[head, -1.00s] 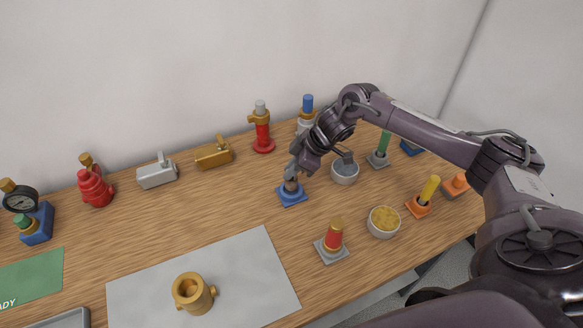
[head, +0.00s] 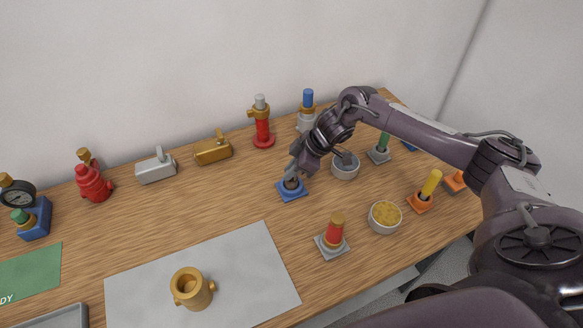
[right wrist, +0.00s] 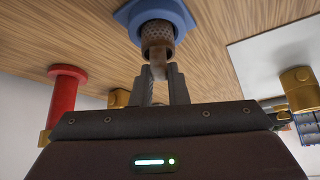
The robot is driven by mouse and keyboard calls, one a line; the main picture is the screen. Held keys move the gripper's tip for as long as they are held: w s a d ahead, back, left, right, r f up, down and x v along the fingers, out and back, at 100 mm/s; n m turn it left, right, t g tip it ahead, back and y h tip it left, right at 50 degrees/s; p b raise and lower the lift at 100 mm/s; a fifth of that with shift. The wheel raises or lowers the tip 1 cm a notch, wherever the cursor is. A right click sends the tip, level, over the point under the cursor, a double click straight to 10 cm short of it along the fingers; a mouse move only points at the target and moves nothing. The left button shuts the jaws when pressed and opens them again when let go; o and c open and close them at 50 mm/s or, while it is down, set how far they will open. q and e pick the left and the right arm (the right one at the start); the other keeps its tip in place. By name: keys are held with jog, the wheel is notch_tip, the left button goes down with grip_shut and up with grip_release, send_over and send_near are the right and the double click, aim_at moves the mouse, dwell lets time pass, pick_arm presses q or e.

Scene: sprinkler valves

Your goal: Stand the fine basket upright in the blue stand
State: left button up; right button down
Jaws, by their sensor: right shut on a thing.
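The fine basket (right wrist: 157,36) is a small brownish mesh cylinder in the right wrist view. Its far end sits within the round collar of the blue stand (right wrist: 178,10), and it looks lined up with the collar. The blue stand (head: 292,195) is a square-based holder on the table's middle in the head view. My right gripper (right wrist: 161,72) is shut on the basket's near end, above the stand. In the head view my right gripper (head: 292,176) hides most of the basket. How deep the basket sits cannot be told. My left gripper is not in view.
A grey bowl (head: 345,172) stands close right of the stand. A red-and-brass piece on a grey stand (head: 333,254) is in front. A bowl of yellow bits (head: 385,228) lies further right. A red valve (head: 262,140) stands behind. A grey mat (head: 135,295) lies front left.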

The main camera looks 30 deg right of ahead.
jog(key=shift+f, duration=0.15)
jog(key=c, duration=1.3)
grip_release()
jog(key=shift+c, duration=0.2)
jog(key=shift+p+v, duration=0.95)
jog(key=shift+v, duration=0.1)
jog(key=p+v, duration=0.5)
jog(key=v, duration=0.1)
jog(key=shift+f, duration=0.1)
